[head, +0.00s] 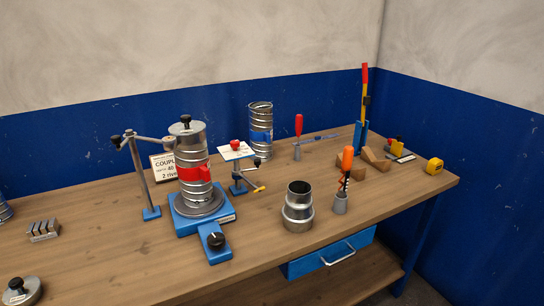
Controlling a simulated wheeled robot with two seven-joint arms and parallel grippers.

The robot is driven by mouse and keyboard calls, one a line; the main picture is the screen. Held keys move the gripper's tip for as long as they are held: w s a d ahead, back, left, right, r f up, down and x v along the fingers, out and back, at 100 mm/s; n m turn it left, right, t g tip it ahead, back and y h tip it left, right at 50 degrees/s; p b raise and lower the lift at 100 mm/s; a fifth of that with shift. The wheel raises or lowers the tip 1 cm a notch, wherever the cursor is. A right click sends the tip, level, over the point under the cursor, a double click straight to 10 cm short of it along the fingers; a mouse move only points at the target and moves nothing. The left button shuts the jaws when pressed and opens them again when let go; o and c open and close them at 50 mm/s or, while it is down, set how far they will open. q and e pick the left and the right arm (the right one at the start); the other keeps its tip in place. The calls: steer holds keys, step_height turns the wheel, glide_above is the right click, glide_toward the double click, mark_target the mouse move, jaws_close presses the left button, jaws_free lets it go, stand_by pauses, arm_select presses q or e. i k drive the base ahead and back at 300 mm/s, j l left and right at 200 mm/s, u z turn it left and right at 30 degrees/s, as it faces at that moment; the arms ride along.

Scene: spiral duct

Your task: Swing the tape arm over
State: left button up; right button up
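A ribbed metal spiral duct (188,143) stands upright on a round plate on a blue base (205,222). A red band (194,173) wraps its middle, and a black knob (186,119) tops it. To its left, a grey post (143,180) on a small blue foot carries a jointed arm (152,139) that reaches right toward the duct; I cannot tell if it touches. I cannot tell which one is the tape arm. Neither gripper shows.
A black dial (216,240) sits on a blue block in front of the base. A metal reducer (298,207), an orange-handled tool (346,160) in a holder, and a second duct (260,131) stand to the right. Bare wood (110,255) lies front left.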

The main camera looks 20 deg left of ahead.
mark_target(169, 143)
steer(key=u, duration=1.55)
steer(key=i+l+u, duration=0.15)
steer(key=i+l, duration=0.3)
